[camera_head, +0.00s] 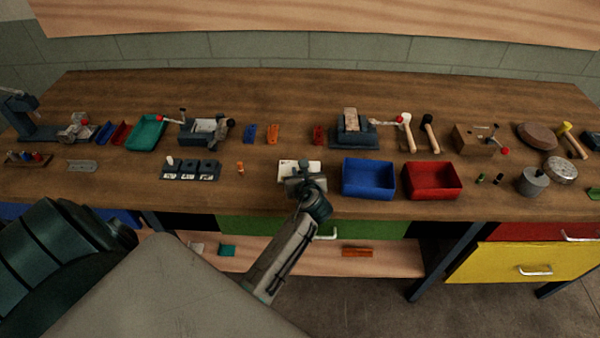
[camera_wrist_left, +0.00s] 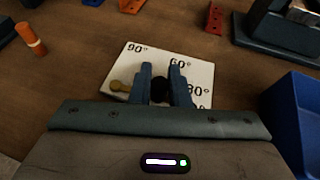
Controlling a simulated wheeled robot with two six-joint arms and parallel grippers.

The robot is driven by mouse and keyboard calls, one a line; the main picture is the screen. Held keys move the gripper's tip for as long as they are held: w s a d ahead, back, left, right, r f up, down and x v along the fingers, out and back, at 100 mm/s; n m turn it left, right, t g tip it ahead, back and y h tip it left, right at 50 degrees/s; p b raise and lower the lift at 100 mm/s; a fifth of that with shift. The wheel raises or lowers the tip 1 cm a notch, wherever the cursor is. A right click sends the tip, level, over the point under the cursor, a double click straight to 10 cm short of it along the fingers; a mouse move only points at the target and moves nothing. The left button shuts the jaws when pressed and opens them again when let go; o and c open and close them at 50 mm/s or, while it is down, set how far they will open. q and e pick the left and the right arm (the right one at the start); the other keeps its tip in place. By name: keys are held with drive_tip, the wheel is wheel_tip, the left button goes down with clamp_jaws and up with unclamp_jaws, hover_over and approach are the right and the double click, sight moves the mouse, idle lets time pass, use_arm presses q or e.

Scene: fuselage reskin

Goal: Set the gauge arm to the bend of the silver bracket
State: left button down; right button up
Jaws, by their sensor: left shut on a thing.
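The angle gauge is a white plate (camera_head: 287,167) on the bench front, marked 90°, 60° and 30° in the left wrist view (camera_wrist_left: 133,60). My left gripper (camera_wrist_left: 160,88) is over the plate, its fingers closed around a dark round knob that seems to belong to the gauge arm. A brass-coloured knob (camera_wrist_left: 122,86) shows left of the fingers. Fingers and palm hide the rest of the arm, so its angle cannot be read. A grey metal piece with holes (camera_head: 82,166), apparently the silver bracket, lies far left; its bend is too small to judge. My right gripper is not in view.
A blue bin (camera_head: 369,191) stands close right of the gauge, with a red bin (camera_head: 432,195) beyond it. A dark block with several slots (camera_head: 190,178) and a small orange cylinder (camera_head: 240,168) are to the left.

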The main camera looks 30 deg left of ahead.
use_arm(q)
drive_tip(key=n+g+y, duration=0.1)
drive_tip(key=w+n+g+y, duration=0.1)
drive_tip(key=n, duration=0.1)
drive_tip(key=shift+w+a+g+p, duration=0.1)
drive_tip(key=shift+a+g+p, duration=0.3)
drive_tip(key=shift+w+a+n+g+y, duration=0.1)
drive_tip(key=shift+a+n+g+y, duration=0.2)
drive_tip(key=shift+n+g, duration=0.35)
drive_tip(key=shift+w+a+n+g+y, duration=0.15)
drive_tip(key=shift+n+g+y, duration=0.25)
drive_tip(key=shift+n+g, duration=0.2)
drive_tip(key=c, duration=1.4)
unclamp_jaws()
drive_tip(key=p+v, duration=0.7)
drive_tip(key=v, duration=0.3)
drive_tip(key=shift+w+a+r, duration=0.1)
drive_tip(key=shift+r, duration=0.05)
drive_tip(key=shift+d, duration=0.45)
